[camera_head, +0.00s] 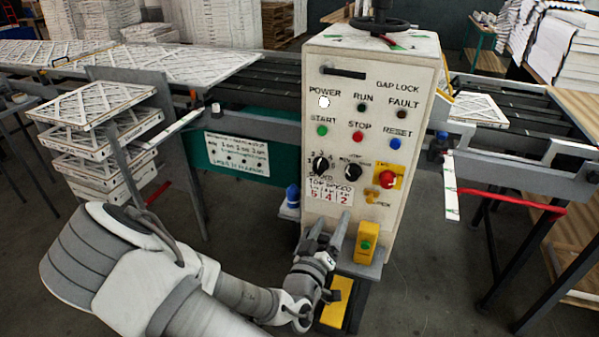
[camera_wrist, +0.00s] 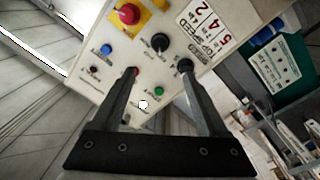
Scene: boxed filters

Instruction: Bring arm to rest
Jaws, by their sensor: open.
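My gripper (camera_head: 331,226) is open and empty in the head view, low in front of the control cabinet (camera_head: 290,238). My arm reaches in from the lower left, bent at the elbow. In the wrist view the two fingers of my gripper (camera_wrist: 159,70) stand apart, with the cabinet's panel (camera_wrist: 130,48) beyond them, seen upside down. The red emergency button (camera_head: 387,179) and the dark selector knobs (camera_head: 320,164) sit on the panel. The white POWER lamp (camera_head: 324,101) is bright. Whether the fingertips touch the cabinet I cannot tell.
A yellow box with a green button (camera_head: 366,243) stands on the cabinet's ledge, right of my gripper. A yellow floor pedal (camera_head: 336,302) lies below. A conveyor (camera_head: 270,72) runs behind, with stacked filters (camera_head: 90,150) at left.

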